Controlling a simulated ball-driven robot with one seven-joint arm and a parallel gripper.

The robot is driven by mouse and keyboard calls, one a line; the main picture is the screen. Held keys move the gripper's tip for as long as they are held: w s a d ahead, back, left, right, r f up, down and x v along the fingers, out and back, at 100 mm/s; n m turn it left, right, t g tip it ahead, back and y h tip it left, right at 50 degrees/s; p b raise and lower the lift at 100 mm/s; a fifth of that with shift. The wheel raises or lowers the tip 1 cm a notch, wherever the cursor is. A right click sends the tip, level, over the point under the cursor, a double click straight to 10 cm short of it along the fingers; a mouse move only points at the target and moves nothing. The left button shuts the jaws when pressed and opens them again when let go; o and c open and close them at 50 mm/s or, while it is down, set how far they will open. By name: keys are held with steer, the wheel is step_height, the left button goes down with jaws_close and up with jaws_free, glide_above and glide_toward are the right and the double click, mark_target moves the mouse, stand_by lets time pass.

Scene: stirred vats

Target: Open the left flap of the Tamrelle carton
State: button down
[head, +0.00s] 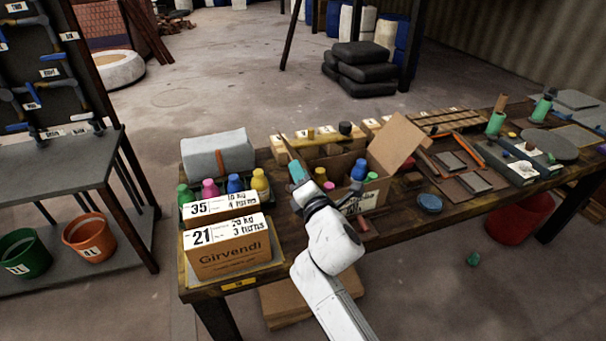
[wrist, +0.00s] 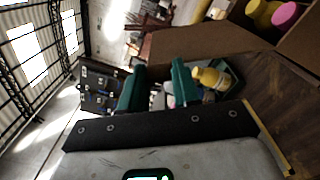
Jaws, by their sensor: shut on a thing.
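The open carton (head: 372,198) stands on the bench with several bottles inside; its front label is partly hidden by my arm, so I cannot read the name. Its right flap (head: 397,142) stands up, leaning outward. Its left flap (head: 286,148) shows as a thin upright edge at my gripper (head: 297,172), which is on the carton's left side. In the wrist view, the brown flap (wrist: 205,42) runs up to the teal fingers of my gripper (wrist: 157,78). The fingers are shut on this flap with a gap between them; the pinched edge is mostly hidden.
A Girvendi carton (head: 235,258) and several capped bottles (head: 235,184) stand left of my arm. A grey bundle (head: 217,153) lies behind them. A blue dish (head: 430,203) and a tool tray (head: 468,172) lie to the right. Wooden racks (head: 320,138) stand behind the carton.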

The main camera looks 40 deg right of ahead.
steer(key=c, duration=0.8)
jaws_free()
steer(key=v, duration=1)
steer(key=shift+s, duration=0.4)
steer(key=shift+a, duration=0.1)
